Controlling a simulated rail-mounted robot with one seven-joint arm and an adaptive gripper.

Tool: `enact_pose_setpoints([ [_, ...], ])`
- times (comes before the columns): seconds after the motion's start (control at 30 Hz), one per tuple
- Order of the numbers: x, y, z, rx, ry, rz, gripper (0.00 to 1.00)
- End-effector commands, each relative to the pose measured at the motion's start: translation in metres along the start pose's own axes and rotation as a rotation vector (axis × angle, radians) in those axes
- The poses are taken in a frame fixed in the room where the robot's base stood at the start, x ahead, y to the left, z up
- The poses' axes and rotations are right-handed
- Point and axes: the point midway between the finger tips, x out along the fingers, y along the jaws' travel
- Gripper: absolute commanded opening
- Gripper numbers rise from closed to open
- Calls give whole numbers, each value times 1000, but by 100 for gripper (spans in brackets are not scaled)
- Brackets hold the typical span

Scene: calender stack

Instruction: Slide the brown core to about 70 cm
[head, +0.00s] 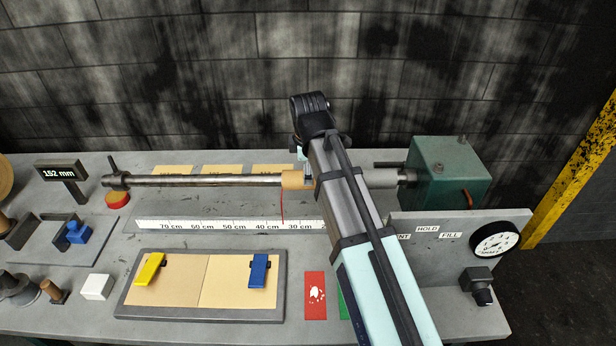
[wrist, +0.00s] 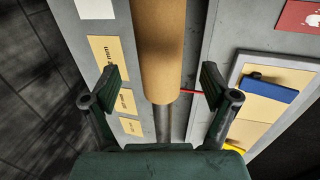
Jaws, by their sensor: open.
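The brown core (head: 296,180) is a tan tube around the horizontal steel shaft (head: 200,181), partly hidden behind my arm in the head view. A thin red pointer (head: 282,205) hangs at its left end, over the scale (head: 230,225) between the 40 cm and 30 cm marks. In the wrist view the core (wrist: 160,50) runs down from the top edge, and bare shaft (wrist: 162,125) shows below its end. My gripper (wrist: 160,74) is open, with one finger on each side of the core's end and a visible gap at both. In the head view my arm hides the fingers.
The shaft is bare from the core to the collar (head: 117,181) at the left. A grey sleeve (head: 382,178) and green housing (head: 447,172) are at the right. A framed board (head: 200,318) with yellow and blue clips lies in front. The display (head: 62,173) reads 152 mm.

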Motion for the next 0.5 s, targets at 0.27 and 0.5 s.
enact_pose_setpoints([
  [0.27,40,0,0,1,-1,-2,85],
  [0.5,60,0,0,1,0,-1,85],
])
